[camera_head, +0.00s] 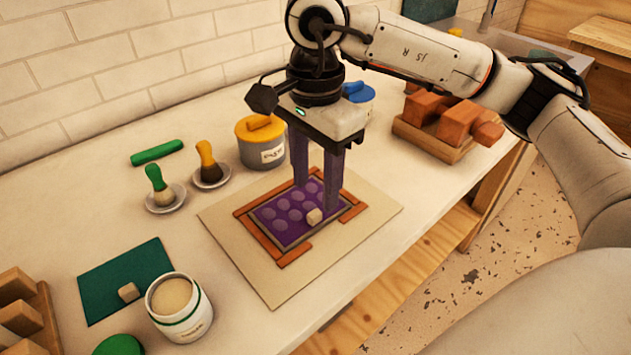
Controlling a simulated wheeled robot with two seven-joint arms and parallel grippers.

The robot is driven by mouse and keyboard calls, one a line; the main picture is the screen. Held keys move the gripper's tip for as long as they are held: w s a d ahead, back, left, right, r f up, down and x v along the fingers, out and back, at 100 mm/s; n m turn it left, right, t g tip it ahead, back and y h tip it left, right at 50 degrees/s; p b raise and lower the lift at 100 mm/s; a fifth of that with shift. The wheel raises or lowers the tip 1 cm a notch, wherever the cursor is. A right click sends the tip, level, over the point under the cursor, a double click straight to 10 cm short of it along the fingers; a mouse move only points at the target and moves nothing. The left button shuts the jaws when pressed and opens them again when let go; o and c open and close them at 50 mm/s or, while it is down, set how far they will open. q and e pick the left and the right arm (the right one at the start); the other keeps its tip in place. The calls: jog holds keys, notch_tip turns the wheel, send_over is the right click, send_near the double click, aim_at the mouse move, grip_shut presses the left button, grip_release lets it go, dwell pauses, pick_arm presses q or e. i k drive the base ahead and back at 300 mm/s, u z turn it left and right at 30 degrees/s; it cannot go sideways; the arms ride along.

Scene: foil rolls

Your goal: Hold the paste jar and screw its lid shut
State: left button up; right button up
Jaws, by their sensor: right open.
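A white jar (180,309) with green bands stands open at the lower left, filled with a pale tan paste. Its label is too small to read. A green round lid (119,346) lies to the left of the jar, cut off by the bottom edge of the view. My right gripper (317,196) is open and points down over a purple panel with round spots, well to the right of the jar and lid. My left gripper is not in view.
The purple panel (268,213) lies within brick-coloured strips on a beige board (290,290). A grey pot (275,153) with a yellow lid, two brushes on saucers, a green roll (157,152) and a teal mat (105,264) stand around. Wooden blocks (22,318) are at left; a brick tray (425,142) at right.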

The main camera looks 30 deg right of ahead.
aim_at(175, 304)
jog(key=k, duration=1)
